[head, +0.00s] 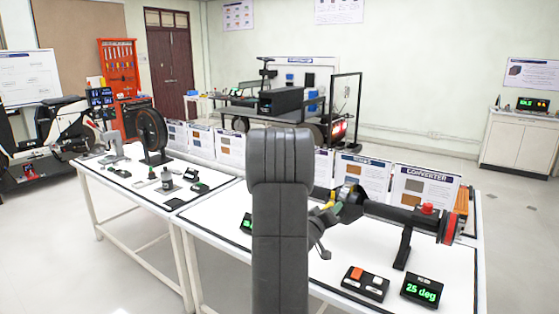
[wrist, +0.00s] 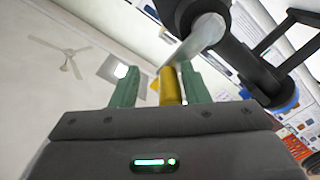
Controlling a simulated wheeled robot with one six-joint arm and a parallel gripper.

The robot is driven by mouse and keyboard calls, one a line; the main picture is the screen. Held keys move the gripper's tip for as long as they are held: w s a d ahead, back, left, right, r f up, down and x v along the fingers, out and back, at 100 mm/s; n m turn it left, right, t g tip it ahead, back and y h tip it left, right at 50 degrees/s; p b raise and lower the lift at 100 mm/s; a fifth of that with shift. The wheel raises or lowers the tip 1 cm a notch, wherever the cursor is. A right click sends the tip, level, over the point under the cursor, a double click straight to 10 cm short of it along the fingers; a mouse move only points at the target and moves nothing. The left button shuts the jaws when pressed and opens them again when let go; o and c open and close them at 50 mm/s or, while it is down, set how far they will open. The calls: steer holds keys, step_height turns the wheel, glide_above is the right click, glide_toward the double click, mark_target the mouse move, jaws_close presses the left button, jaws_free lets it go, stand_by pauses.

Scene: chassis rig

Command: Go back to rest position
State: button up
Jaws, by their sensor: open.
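In the wrist view my gripper (wrist: 158,82) has its two green fingers spread apart. A yellow cylindrical handle (wrist: 171,88) stands between them, nearer the right finger, with a pale flat lever (wrist: 198,40) above it. A dark shaft rig (wrist: 240,60) is at the upper right. In the head view my grey arm rises in the middle and hides most of the gripper. A green and yellow bit shows just right of the arm, beside the dark rig (head: 395,212) on the right table. I cannot tell whether the fingers touch the handle.
Info panels (head: 425,187) stand behind the rig. The left table (head: 130,190) holds a wheel (head: 152,130) and small parts. The floor at left front is clear.

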steer(key=s+a+f+m+b, duration=0.1)
steer(key=s+m+b, duration=0.3)
steer(key=s+b, duration=0.1)
steer(key=s+a+f+m+b, duration=0.1)
steer(key=s+m+b, duration=0.3)
steer(key=s+b, duration=0.1)
steer(key=shift+a+f+b, duration=0.25)
steer(key=shift+b, duration=0.3)
stand_by(0.5)
steer(key=shift+s, duration=0.15)
